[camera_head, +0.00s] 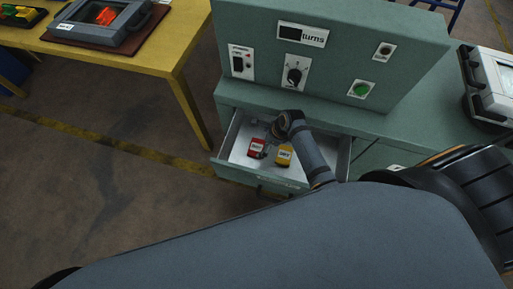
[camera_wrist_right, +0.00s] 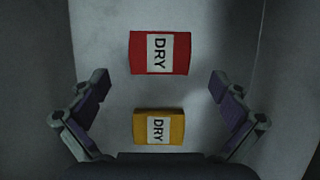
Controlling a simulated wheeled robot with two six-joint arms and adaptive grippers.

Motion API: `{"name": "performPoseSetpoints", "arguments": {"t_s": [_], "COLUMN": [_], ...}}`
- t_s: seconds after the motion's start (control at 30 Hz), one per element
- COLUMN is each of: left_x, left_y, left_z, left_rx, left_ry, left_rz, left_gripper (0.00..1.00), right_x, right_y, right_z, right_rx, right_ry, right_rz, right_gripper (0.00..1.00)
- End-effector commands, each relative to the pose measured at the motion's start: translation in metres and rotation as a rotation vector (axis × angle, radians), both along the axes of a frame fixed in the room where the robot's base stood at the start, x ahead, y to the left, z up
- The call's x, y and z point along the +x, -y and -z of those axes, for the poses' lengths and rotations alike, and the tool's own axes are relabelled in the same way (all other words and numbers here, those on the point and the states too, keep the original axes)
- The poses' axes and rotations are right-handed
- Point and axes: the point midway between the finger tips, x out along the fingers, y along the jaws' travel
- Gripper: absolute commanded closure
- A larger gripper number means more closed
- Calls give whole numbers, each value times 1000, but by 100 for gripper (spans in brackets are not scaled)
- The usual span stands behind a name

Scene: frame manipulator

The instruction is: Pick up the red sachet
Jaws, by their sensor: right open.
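The red sachet (camera_head: 257,147) lies flat in an open drawer (camera_head: 235,139), with a white label. In the right wrist view the red sachet (camera_wrist_right: 159,53) lies ahead of the fingers, its label reading DRY. A yellow sachet (camera_head: 283,156) lies beside it in the drawer; in the right wrist view the yellow sachet (camera_wrist_right: 159,127) sits between the open fingers. My right gripper (camera_wrist_right: 160,100) is open and empty above the drawer floor, touching neither sachet as far as I can tell. In the head view my arm hides part of the drawer. My left gripper is not in view.
A green cabinet panel (camera_head: 335,40) with a knob (camera_head: 295,73) and a green button (camera_head: 360,90) rises behind the drawer. A yellow table (camera_head: 150,52) stands at the left. The drawer walls surround the sachets closely.

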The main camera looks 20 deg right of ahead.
Motion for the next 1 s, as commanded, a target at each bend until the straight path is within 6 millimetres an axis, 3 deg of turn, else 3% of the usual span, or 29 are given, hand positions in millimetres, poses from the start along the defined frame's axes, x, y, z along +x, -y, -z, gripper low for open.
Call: {"name": "performPoseSetpoints", "arguments": {"t_s": [0.13, 0.2, 0.4, 0.67, 1.0], "left_x": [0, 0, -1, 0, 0], "left_y": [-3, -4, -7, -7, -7], "left_z": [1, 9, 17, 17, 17], "left_rx": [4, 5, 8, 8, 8], "left_ry": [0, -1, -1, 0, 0], "left_rz": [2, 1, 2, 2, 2], "left_gripper": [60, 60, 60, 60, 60], "right_x": [8, 9, 15, 16, 16], "right_y": [-11, -14, -23, -24, -24], "right_z": [-1, 18, 44, 46, 46], "right_rx": [3, 2, 1, -1, 0], "right_ry": [3, -2, -1, 1, 0], "right_rz": [-1, -1, 0, -1, -1], "right_gripper": [0, 0, 0, 0, 45]}}
